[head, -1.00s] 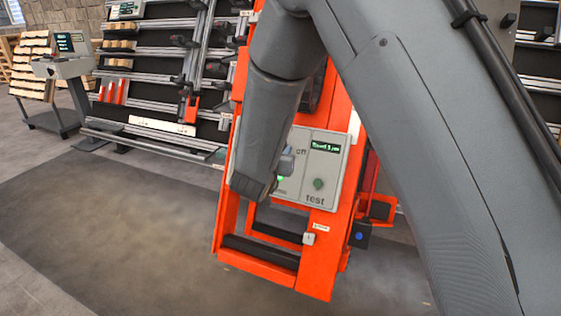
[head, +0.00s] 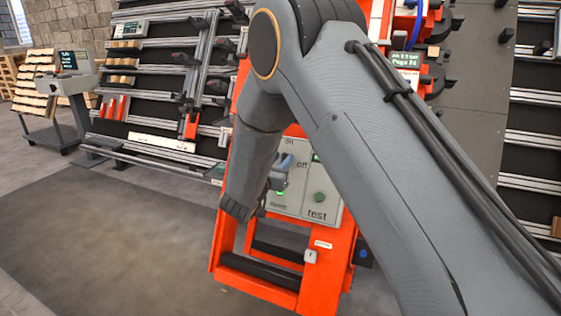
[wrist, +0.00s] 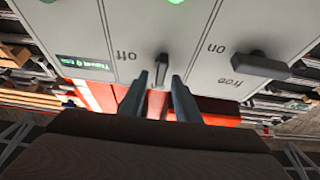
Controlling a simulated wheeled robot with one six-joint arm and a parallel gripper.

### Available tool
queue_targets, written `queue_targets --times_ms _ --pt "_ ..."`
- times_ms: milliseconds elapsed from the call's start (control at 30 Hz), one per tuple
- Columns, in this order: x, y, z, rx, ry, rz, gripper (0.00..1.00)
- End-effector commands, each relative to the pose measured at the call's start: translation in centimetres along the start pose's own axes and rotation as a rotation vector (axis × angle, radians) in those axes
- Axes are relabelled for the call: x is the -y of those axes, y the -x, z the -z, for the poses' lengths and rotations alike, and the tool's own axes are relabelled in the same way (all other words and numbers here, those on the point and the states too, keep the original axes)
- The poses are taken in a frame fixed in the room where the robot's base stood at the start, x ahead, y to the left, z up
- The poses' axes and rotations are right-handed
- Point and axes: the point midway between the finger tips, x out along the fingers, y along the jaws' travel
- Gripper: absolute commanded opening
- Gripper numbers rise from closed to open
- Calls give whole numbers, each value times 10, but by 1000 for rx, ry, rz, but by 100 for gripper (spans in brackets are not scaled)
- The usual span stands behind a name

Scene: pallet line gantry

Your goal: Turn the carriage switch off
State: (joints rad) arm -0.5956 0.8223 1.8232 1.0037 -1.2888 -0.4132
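The grey control panel (head: 296,200) is on the orange carriage frame (head: 318,275). Its "on", "off" and "test" labels show in the head view. In the wrist view the panel (wrist: 205,65) appears upside down. There a small grey switch knob (wrist: 162,68) sits between the words "off" and "on". My gripper (wrist: 160,85) is in front of the knob, its two dark fingers apart, one on each side. A gap shows between the fingers; I cannot tell whether either touches the knob. In the head view my arm hides the knob and most of the gripper.
A green test button (head: 319,197) is on the panel. A small display (wrist: 84,66) shows at left in the wrist view. Racks of rails (head: 150,100) stand behind; the floor at left is clear.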

Motion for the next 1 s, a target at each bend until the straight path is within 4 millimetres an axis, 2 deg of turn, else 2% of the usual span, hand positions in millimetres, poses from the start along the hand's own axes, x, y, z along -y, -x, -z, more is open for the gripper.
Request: queue_targets --times_ms 267,433,767,1000 --pt "0 -1 0 1 0 0 28" --pt "0 -1 0 1 0 0 0" --pt "0 -1 1 2 21 11 0" --pt "0 0 2 3 125 67 0"
